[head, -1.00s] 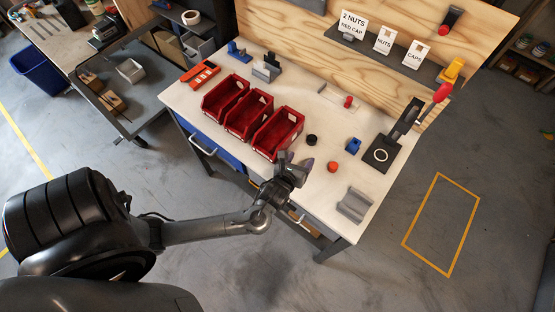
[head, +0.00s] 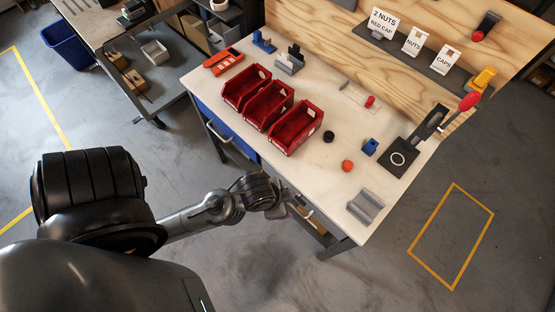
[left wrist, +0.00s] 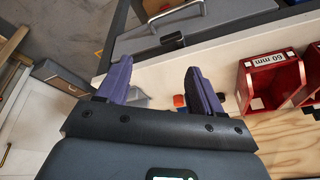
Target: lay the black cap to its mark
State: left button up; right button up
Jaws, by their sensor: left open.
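The black cap (head: 328,136) rests on the white tabletop, just right of the red bins. Which spot is its mark I cannot tell; a pale outlined patch (head: 352,93) lies at the back, with a red cap (head: 370,101) at its right end. My left gripper (head: 289,208) is at the table's front edge, apart from the cap and partly hidden by its own wrist. In the left wrist view its two purple fingers (left wrist: 160,88) are spread with nothing held between them. My right gripper is not in view.
Three red bins (head: 267,105) stand left of the cap. An orange cap (head: 347,165), a blue block (head: 370,147), a grey cradle (head: 366,207) and a black press (head: 399,158) are to the right. An orange cap (left wrist: 180,101) also shows in the left wrist view.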

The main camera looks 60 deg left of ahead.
pick_arm(q)
jog(key=shift+s+a+r+n+g, duration=0.1)
jog(key=shift+s+r+n+g, duration=0.25)
jog(key=shift+s+n, duration=0.55)
jog(key=shift+c, duration=1.1)
jog(key=shift+w, duration=0.1)
jog(key=n+t+p, duration=0.1)
jog(key=n+p, duration=0.2)
jog(key=p, duration=0.2)
send_near(329, 135)
jog(key=f+b, duration=0.1)
jog(key=d+f+b, duration=0.1)
jog(key=shift+w+f+b, duration=0.15)
jog(key=shift+w+b, duration=0.05)
jog(key=shift+b, duration=0.2)
jog(key=shift+y, duration=0.3)
jog(key=shift+w+a+b+x, duration=0.1)
jog(key=shift+b+x, duration=0.6)
jog(key=shift+x, duration=0.9)
jog(key=shift+w+a+b+x, duration=0.15)
jog(key=shift+b+x, duration=0.5)
jog(key=shift+x, duration=0.95)
